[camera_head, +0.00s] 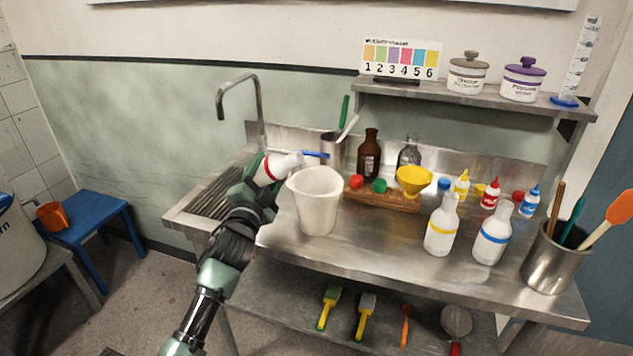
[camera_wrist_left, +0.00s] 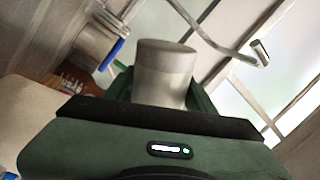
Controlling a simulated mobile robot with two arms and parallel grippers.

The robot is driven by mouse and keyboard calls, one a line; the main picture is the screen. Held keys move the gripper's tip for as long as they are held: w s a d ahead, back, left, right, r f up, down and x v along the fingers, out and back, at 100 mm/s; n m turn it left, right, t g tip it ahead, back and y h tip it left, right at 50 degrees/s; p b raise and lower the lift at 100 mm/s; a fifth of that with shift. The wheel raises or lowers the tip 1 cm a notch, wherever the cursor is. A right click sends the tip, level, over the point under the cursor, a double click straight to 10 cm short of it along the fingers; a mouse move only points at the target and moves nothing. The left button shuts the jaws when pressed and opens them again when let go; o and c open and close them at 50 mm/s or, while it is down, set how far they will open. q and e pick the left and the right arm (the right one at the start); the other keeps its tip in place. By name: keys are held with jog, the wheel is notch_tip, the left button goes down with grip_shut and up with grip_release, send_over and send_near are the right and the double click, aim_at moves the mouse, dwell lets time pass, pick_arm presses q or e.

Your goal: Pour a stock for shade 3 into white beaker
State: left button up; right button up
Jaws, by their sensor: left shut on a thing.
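The white beaker (camera_head: 318,205) stands upright on the steel counter, its inside bottom hidden. My left gripper (camera_head: 268,172) is shut on a white bottle with a red band (camera_head: 287,162). The bottle is tipped nearly sideways, its narrow end to the right, just above and behind the beaker's left rim. No stream of liquid shows. In the left wrist view a pale cylinder, seemingly this bottle (camera_wrist_left: 165,72), stands between the fingers. A yellow-banded bottle (camera_head: 441,226) and a blue-banded bottle (camera_head: 492,236) stand on the counter. The shade chart (camera_head: 400,58) shows numbered colours; 3 is purple. My right gripper is out of view.
A wooden block (camera_head: 382,199) with coloured caps and a yellow funnel (camera_head: 413,180) lie right of the beaker. A steel cup (camera_head: 333,150) with utensils and a tap (camera_head: 258,110) stand behind. A utensil pot (camera_head: 550,262) stands at the right. The counter's front middle is clear.

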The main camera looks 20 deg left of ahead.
aim_at(264, 168)
pick_arm(q)
jog(key=shift+a+m, duration=0.1)
jog(key=shift+m, duration=0.5)
dwell(0.7)
jog(key=shift+a+r+m+h, duration=0.2)
jog(key=shift+r+m+h, duration=0.4)
jog(key=shift+r+m, duration=0.3)
dwell(1.7)
jog(key=shift+d+r+m+t+h+p, duration=0.15)
jog(key=shift+d+r+m+p, duration=0.25)
jog(key=shift+m, duration=0.3)
jog(key=shift+d+r+m+t+h+p, duration=0.15)
jog(key=shift+d+r+m+p, duration=0.1)
jog(key=shift+m+p, duration=0.35)
dwell(2.5)
